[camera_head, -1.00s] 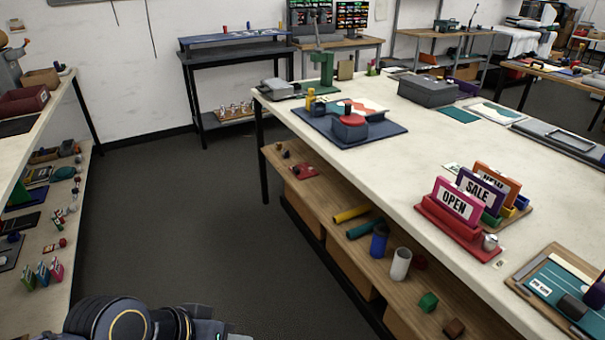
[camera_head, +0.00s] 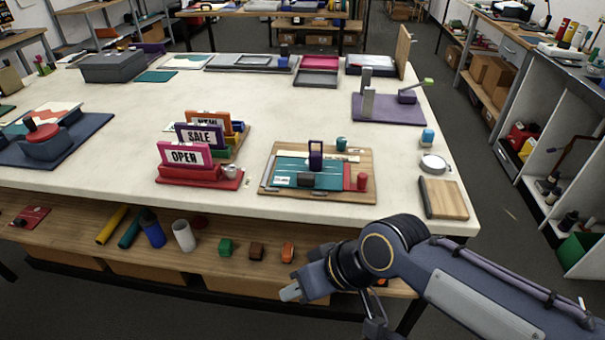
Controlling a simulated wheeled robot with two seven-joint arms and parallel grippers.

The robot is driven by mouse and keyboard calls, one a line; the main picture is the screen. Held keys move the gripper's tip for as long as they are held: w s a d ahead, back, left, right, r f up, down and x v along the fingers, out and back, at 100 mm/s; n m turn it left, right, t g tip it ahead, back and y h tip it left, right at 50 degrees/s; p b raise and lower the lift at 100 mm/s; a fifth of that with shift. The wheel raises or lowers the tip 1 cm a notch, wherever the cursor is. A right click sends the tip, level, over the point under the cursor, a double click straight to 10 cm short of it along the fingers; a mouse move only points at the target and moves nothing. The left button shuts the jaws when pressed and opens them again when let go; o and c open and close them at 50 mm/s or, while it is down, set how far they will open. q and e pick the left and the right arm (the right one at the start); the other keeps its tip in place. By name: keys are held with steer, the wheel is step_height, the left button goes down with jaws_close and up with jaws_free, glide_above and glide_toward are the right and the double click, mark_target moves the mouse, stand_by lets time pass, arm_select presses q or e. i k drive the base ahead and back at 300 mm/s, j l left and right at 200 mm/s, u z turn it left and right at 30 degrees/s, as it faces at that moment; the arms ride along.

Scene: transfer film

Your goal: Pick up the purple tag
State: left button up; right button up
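Three tag-like signs stand on the long white table. The purple one reads SALE (camera_head: 199,137) and stands in the middle, behind a pink OPEN sign (camera_head: 184,156) in a red base and in front of an orange NEW sign (camera_head: 209,119). Another purple upright piece (camera_head: 316,154) stands on a teal board to the right; I cannot tell whether it is a tag. My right gripper (camera_head: 292,292) is low in front of the table, near the lower shelf and apart from the signs. Its finger opening is unclear. My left gripper is out of view.
The white table (camera_head: 270,90) has free room behind the signs. A wooden board (camera_head: 272,190) with the teal piece lies right of them. A purple base with grey posts (camera_head: 388,112) is further right. The lower wooden shelf (camera_head: 75,232) holds cylinders and blocks.

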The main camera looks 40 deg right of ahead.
mark_target(315, 158)
steer(key=z, duration=1.4)
steer(key=i+l, duration=0.35)
steer(key=l, duration=0.15)
steer(key=i+l, duration=0.35)
steer(key=l, duration=0.2)
steer(key=u, duration=0.45)
steer(key=l+u, duration=0.15)
steer(key=u, duration=0.35)
steer(key=i+l+u, duration=0.1)
steer(key=u, duration=0.35)
steer(key=l+u, duration=0.1)
steer(key=u, duration=0.4)
steer(key=l+u, duration=0.1)
steer(key=u, duration=0.35)
